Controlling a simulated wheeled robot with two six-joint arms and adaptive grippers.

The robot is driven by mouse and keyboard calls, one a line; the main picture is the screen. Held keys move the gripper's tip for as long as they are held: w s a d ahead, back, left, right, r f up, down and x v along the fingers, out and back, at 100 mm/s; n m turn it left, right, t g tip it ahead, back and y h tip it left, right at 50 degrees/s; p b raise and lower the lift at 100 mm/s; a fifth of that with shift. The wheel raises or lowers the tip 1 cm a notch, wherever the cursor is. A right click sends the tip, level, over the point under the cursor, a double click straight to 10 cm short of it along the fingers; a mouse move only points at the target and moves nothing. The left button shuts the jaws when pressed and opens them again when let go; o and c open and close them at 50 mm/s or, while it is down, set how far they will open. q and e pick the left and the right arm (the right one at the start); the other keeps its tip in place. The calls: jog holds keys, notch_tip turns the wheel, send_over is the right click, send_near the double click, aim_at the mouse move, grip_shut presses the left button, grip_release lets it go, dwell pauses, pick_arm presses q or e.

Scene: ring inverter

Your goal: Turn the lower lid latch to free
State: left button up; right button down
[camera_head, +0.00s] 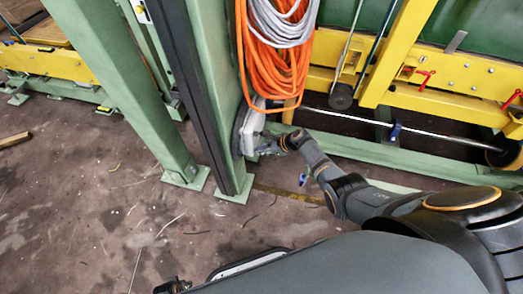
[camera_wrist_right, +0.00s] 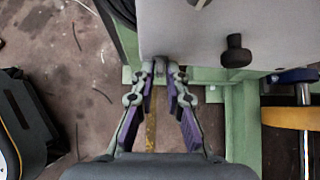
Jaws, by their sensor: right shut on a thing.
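A light grey box (camera_head: 250,130) is mounted low on the green post; in the right wrist view its lid (camera_wrist_right: 195,30) fills the top. My right gripper (camera_head: 268,149) is at the box's lower right side. In the right wrist view the fingertips of my right gripper (camera_wrist_right: 161,72) are close together at the lid's lower edge, shut on a small grey piece that looks like the lower lid latch (camera_wrist_right: 160,65). The fingertips mostly cover it, so its turn angle cannot be told. My left gripper cannot be made out.
A black knob (camera_wrist_right: 236,51) sticks out to the right of the fingertips. Orange cable (camera_head: 275,60) and grey cable (camera_head: 283,22) hang just above the box. Yellow machine framing (camera_head: 440,100) and a metal shaft (camera_head: 400,125) lie to the right. Floor (camera_head: 110,205) at left is mostly open.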

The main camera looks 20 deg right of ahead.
pick_arm(q)
jog(key=shift+w, duration=0.3)
pick_arm(e)
jog(key=shift+w+g+y, duration=0.15)
jog(key=shift+g+y, duration=0.15)
jog(key=shift+g, duration=0.1)
pick_arm(q)
jog(key=shift+w+r, duration=0.15)
jog(key=shift+w, duration=0.05)
pick_arm(e)
jog(key=c, duration=1.5)
grip_release()
pick_arm(q)
jog(key=shift+s, duration=0.1)
pick_arm(e)
jog(key=shift+o, duration=0.2)
jog(key=v, duration=1.2)
